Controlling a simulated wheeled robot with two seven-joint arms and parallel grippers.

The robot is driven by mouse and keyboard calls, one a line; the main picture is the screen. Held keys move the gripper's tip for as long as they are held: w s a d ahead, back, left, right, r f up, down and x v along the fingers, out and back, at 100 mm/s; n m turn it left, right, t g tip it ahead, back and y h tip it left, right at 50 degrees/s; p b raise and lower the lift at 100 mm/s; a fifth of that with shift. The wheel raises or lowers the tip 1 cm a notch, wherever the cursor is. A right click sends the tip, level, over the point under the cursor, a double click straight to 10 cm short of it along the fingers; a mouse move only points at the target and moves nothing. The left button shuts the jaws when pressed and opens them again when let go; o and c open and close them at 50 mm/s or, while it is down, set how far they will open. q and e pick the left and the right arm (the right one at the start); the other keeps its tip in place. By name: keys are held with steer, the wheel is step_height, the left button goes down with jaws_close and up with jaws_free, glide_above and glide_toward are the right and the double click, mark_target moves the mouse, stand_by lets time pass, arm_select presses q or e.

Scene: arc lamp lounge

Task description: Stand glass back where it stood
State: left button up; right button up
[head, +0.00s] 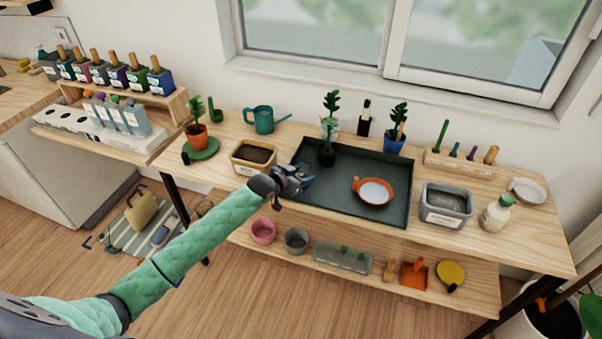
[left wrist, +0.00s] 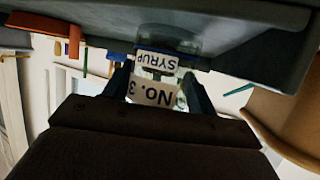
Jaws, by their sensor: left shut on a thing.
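My left gripper (head: 296,180) is at the left edge of the dark tray (head: 350,158), by the tan soil box. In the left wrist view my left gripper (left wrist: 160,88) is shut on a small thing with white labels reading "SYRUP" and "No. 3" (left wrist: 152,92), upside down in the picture. A clear round shape (left wrist: 175,38) adjoins the labels, against the dark tray; it looks like part of a glass. In the head view the gripper mostly hides the held thing. I cannot tell whether it touches the tray. My right gripper is not in view.
The tan soil box (head: 252,158) stands close left of the gripper. A grey soil box (head: 446,203) and white bottle (head: 495,214) stand right. The tray's front middle is clear.

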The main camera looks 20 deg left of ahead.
arm_select(q)
steer(key=shift+f, duration=0.1)
steer(key=o, duration=1.1)
steer(key=shift+o, duration=0.2)
